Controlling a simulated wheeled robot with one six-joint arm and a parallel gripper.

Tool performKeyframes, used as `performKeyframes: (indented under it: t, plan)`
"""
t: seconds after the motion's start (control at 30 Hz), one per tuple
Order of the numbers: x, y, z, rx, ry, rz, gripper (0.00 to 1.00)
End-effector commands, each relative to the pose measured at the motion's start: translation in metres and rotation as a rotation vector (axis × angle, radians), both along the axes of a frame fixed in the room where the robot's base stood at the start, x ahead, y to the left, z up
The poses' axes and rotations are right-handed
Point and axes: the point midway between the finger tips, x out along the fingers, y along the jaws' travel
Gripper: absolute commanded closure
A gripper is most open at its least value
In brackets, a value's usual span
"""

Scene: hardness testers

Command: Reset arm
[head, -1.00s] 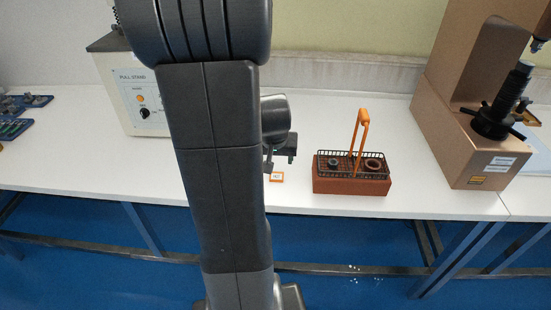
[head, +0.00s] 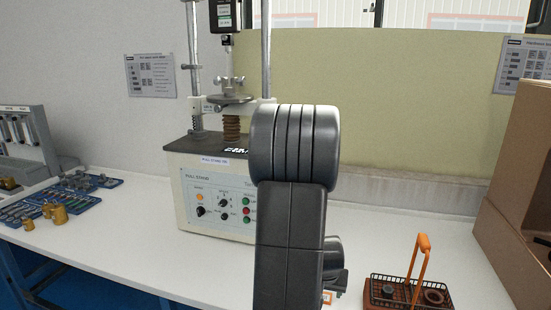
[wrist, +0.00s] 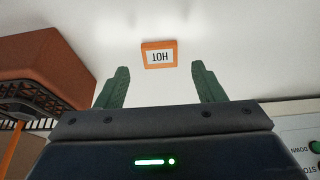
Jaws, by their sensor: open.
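My gripper (wrist: 159,88) is open and empty in the wrist view, its two green fingers spread apart above the white table. An orange-framed "HOT" label (wrist: 159,54) lies on the table beyond the fingertips, near the middle between them. In the head view my dark grey arm stands in front of the table, and it hides most of the gripper and nearly all of the label.
A brick-red block with a wire basket (head: 408,291) and orange handle stands right of my arm. The pull stand (head: 215,190) is left of it. Blue trays (head: 92,183) and brass weights (head: 57,214) lie left.

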Motion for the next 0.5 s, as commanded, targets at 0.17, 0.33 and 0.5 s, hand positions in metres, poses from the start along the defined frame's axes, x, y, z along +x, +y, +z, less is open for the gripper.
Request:
performKeyframes:
  t: [0.17,0.33,0.5]
  plan:
    - [0.008,-0.003,-0.024,0.000,0.003,0.000,0.38]
    - [0.013,-0.004,-0.039,0.001,0.001,-0.001,0.38]
    - [0.013,-0.004,-0.033,0.000,0.000,-0.001,0.38]
